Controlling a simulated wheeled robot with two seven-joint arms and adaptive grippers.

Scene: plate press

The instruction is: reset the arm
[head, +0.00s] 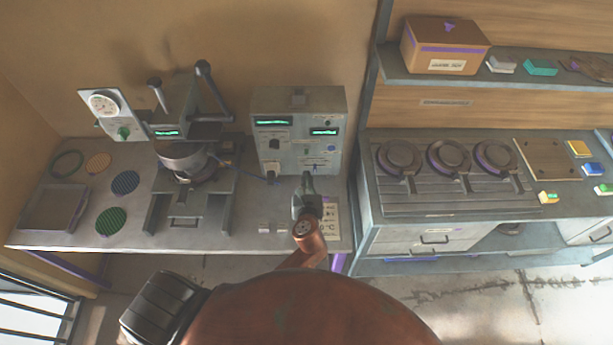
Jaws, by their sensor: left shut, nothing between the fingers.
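My left gripper (307,181) points away from me over the front of the left bench (255,237), just in front of the grey control box (298,130). Its fingers are shut with nothing between them. I cannot tell whether the fingertips touch the box. The copper-coloured arm link behind it is mine. A white printed card (330,222) lies beside the gripper, partly covered by it. The plate press (185,158) stands left of the box, with a round plate unit and a raised lever. My right gripper is not in view.
A gauge panel (106,112) and several coloured discs are at the left. A right bench (380,238) carries three round plates in a rack (452,203), a wooden board (545,160) and small coloured blocks. A cardboard box (445,46) sits on the shelf. The floor between is clear.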

